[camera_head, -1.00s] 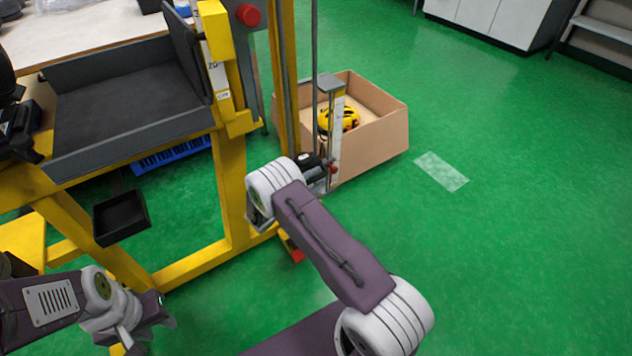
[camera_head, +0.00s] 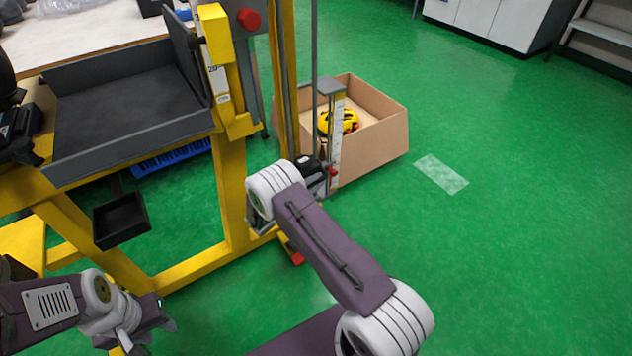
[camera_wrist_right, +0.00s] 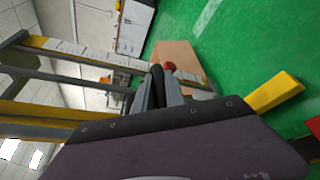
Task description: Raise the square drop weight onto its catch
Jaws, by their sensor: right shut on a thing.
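The yellow drop tower (camera_head: 283,80) stands in the middle of the head view with grey vertical rods. A small dark block (camera_head: 307,164), which looks like the drop weight, sits low beside the rods, partly hidden by my right wrist. A red knob (camera_head: 333,170) shows beside it, and also in the right wrist view (camera_wrist_right: 170,66). My right gripper (camera_head: 322,178) is at this block and shut on it; its fingers (camera_wrist_right: 167,92) hide the grip itself. My left gripper (camera_head: 150,328) hangs at lower left, away from the tower; its jaw opening is unclear. I cannot make out the catch.
A cardboard box (camera_head: 385,140) with a yellow object (camera_head: 340,121) stands behind the tower. A dark grey tray (camera_head: 125,115) is at upper left, with a small black bin (camera_head: 120,218) below. A red button (camera_head: 249,19) is high on the tower.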

